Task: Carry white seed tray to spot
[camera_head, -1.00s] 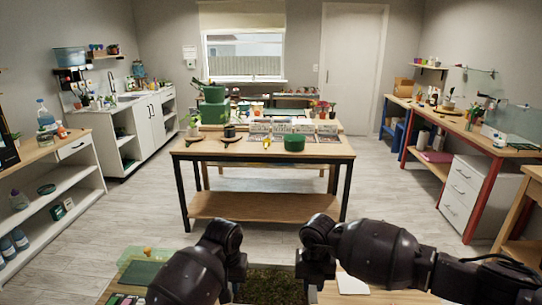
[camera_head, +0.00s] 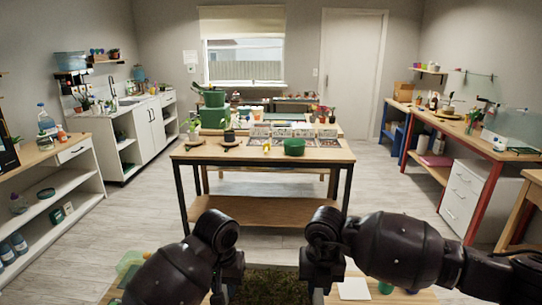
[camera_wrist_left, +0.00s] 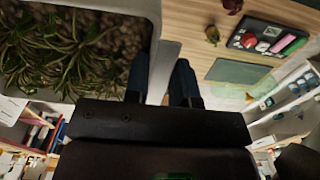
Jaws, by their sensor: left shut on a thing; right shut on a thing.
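The white seed tray shows in the left wrist view as a pale, thick rim (camera_wrist_left: 152,18) around dark pebbles and leafy green plants (camera_wrist_left: 70,50). In the head view only its dark green planting (camera_head: 268,284) shows, at the bottom edge between my two grippers. My left gripper (camera_head: 230,287) is shut on the tray's left wall; its fingers (camera_wrist_left: 165,80) straddle that wall in the left wrist view. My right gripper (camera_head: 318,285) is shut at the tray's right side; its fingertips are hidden. The spot is not identifiable in these views.
A wooden worktop (camera_wrist_left: 215,25) lies beside the tray, with a green mat (camera_wrist_left: 238,72) and a black box of coloured items (camera_wrist_left: 268,40). Ahead stands a table (camera_head: 205,153) with pots and trays. Floor (camera_head: 140,205) between is clear. Shelves (camera_head: 50,205) stand left.

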